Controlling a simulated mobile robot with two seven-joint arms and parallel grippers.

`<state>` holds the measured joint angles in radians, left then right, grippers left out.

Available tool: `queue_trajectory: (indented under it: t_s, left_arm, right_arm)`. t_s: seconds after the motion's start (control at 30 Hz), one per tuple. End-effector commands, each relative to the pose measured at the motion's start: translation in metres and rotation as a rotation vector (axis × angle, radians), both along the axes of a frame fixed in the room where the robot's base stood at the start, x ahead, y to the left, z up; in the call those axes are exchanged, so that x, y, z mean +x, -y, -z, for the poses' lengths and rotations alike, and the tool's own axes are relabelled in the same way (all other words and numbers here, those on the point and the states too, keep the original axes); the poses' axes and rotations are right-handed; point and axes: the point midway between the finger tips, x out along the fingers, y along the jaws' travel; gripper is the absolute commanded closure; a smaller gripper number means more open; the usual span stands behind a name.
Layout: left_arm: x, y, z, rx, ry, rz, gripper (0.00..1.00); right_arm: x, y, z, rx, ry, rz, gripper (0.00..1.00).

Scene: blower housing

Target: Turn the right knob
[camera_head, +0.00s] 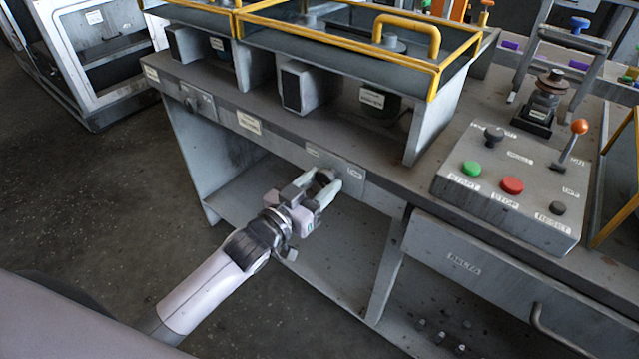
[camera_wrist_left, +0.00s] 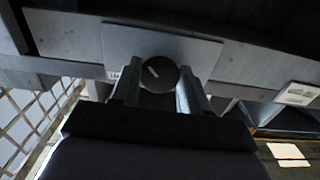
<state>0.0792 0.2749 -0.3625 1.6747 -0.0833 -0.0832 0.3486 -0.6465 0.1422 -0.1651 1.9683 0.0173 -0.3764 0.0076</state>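The right knob (camera_wrist_left: 158,74) is round and dark, with a light, slanted pointer line, on a grey plate on the bench's front face. My left gripper (camera_head: 324,184) is at this plate in the head view. In the left wrist view, the left gripper's fingers (camera_wrist_left: 158,90) lie on either side of the knob with almost no gap. I cannot tell whether they touch it. In the head view the fingers largely hide the knob. The left knob (camera_head: 190,104) sits on its own plate farther left. My right gripper is not in view.
A control box (camera_head: 515,190) with green, red and black buttons and an orange-tipped lever stands on the bench at right. A drawer (camera_head: 490,280) with a handle is below it. Yellow-railed housings (camera_head: 340,30) stand on top. An open shelf (camera_head: 325,270) lies under the left arm.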

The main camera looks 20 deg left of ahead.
Motion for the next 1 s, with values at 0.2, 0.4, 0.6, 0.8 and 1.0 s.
queue_trajectory:
  t_s: [0.2,0.4,0.6,0.8,1.0]
  left_arm:
    - [0.0,0.0,0.0,0.022,0.008,0.001,0.85]
    - [0.0,0.0,-0.001,0.107,0.038,0.001,0.85]
    - [0.0,0.0,-0.001,0.245,0.089,0.001,0.85]
    - [0.0,-0.001,-0.001,0.392,0.142,0.001,0.85]
    - [0.0,-0.001,-0.001,0.511,0.185,0.001,0.85]
  right_arm:
    - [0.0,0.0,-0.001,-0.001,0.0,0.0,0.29]
    - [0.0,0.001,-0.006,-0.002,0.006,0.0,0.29]
    - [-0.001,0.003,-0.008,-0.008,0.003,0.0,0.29]
    - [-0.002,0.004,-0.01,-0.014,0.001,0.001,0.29]
    - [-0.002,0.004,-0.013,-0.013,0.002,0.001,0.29]
